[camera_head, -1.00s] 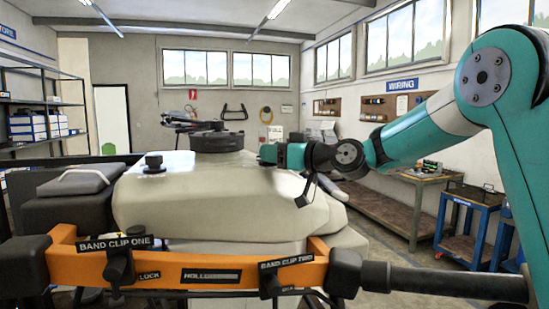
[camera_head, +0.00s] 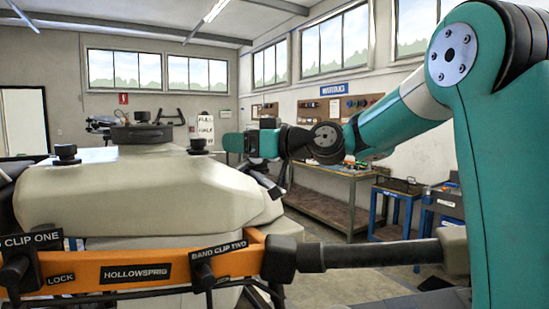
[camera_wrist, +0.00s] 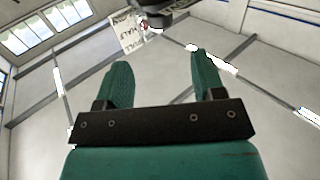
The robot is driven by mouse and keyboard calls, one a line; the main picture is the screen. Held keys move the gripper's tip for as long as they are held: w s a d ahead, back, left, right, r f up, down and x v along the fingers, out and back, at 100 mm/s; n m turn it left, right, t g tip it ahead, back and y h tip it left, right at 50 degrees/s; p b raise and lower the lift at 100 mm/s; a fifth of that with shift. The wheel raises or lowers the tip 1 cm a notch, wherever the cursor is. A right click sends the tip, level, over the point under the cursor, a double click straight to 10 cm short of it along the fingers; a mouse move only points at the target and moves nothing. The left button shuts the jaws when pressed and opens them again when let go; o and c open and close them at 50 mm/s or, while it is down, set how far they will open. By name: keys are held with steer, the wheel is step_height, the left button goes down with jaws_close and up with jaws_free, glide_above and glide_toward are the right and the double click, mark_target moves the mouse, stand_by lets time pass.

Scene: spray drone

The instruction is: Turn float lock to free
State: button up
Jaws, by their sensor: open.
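The spray drone's cream tank (camera_head: 130,195) fills the left of the head view, with a dark round lid (camera_head: 142,134) on top. Two small black knobs stand on it, one at the left (camera_head: 65,153) and one near its right side (camera_head: 198,146). I see no label marking the float lock, and cannot tell which part it is. My gripper (camera_head: 228,143) is beyond the tank's right part in the picture, pointing left. In the wrist view its two teal fingers (camera_wrist: 160,62) are apart, with nothing between them.
An orange bar (camera_head: 190,266) with band clip labels runs across the drone's front. A FULL/HALF sign (camera_head: 201,127) also shows in the wrist view (camera_wrist: 128,33), near a dark part (camera_wrist: 168,14). A workbench (camera_head: 325,200) and blue cart (camera_head: 395,208) stand right, with open floor nearby.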

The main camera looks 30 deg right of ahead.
steer(key=b+v, duration=0.2)
steer(key=v, duration=0.6)
steer(key=shift+s+d, duration=0.1)
steer(key=s+a+f+g, duration=0.35)
steer(key=a+f, duration=0.35)
steer(key=a, duration=0.3)
steer(key=s+a+f+g+h, duration=0.4)
steer(key=s+a+f+g, duration=0.35)
steer(key=s+f, duration=0.4)
steer(key=s+d+f+g+h, duration=0.1)
steer(key=s+f+g+h, duration=0.1)
steer(key=s+f, duration=0.4)
steer(key=s+g, duration=0.1)
steer(key=s, duration=0.2)
steer(key=shift+s+d+f+m+h, duration=0.2)
steer(key=shift+s+f+m+h, duration=0.1)
steer(key=shift+s+f+h, duration=0.1)
steer(key=shift+w, duration=0.1)
